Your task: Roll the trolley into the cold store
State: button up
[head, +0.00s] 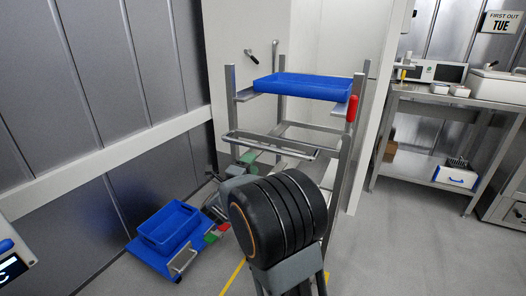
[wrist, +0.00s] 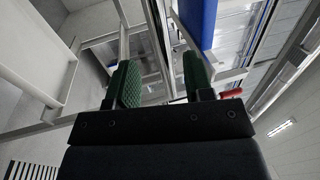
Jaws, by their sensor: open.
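The trolley (head: 339,150) is a tall steel frame on the floor ahead, with a blue tray (head: 300,86) on its top level and a red part (head: 351,108) on its right post. An empty-looking rail level sits below. My gripper (wrist: 160,82) is open, its two green-padded fingers apart. In the wrist view a steel post (wrist: 157,40) of the trolley shows between and beyond the fingers; I cannot tell whether they touch it. In the head view my gripper is low at the trolley's left side, partly hidden by my arm. The trolley's lower part is also hidden.
A pale wall panel with a lever handle (head: 262,52) stands behind the trolley. A blue crate (head: 168,226) on a blue base lies left on the floor. A steel bench (head: 446,100) stands right. Floor right of the trolley (head: 400,240) is clear.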

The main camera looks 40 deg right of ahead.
aim_at(263, 148)
jog(key=x, duration=0.9)
jog(key=shift+w+d+b, duration=0.1)
jog(key=shift+w+b, duration=0.05)
jog(key=shift+b, duration=0.15)
grip_shut()
